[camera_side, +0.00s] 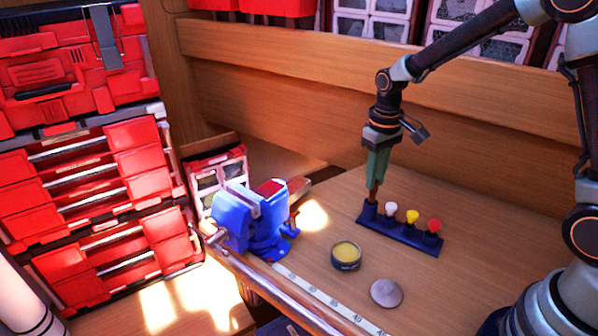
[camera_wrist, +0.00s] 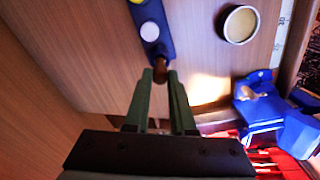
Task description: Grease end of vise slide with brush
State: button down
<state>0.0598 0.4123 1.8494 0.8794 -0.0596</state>
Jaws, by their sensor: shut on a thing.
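My gripper (camera_side: 374,184) points down with its green fingers shut on a brown handle, apparently the brush (camera_side: 373,195). The handle stands upright in the leftmost socket of a blue rack (camera_side: 399,236); its lower end is hidden. In the wrist view the fingertips (camera_wrist: 160,76) close around the brown handle (camera_wrist: 161,66) at the rack's near end. The blue vise (camera_side: 262,222) stands left at the bench edge and shows at right in the wrist view (camera_wrist: 268,112). Its slide end is not clear. An open tin of yellowish grease (camera_side: 346,252) sits between vise and rack.
White (camera_side: 391,208), yellow (camera_side: 412,215) and red (camera_side: 434,225) tops stand in the rack's other sockets. A grey round lid (camera_side: 386,293) lies near the tin. A ruler strip (camera_side: 318,292) runs along the bench edge. Red tool drawers (camera_side: 95,190) stand left; a wooden ledge (camera_side: 300,90) runs behind.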

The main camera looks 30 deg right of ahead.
jog(key=shift+r, duration=2.55)
jog(key=s+a+r, duration=0.2)
jog(key=s+a, duration=0.4)
jog(key=a, duration=0.6)
jog(key=shift+s+a+f, duration=0.1)
jog(key=shift+a+f, duration=0.05)
jog(key=shift+f, duration=0.85)
jog(key=shift+s+a+f, duration=0.1)
jog(key=shift+a+f, duration=0.05)
jog(key=shift+f, duration=0.8)
jog(key=shift+s+a+f, duration=0.1)
jog(key=shift+a+f, duration=0.05)
jog(key=shift+f, duration=0.85)
jog(key=shift+f, duration=0.6)
jog(key=shift+r, duration=0.1)
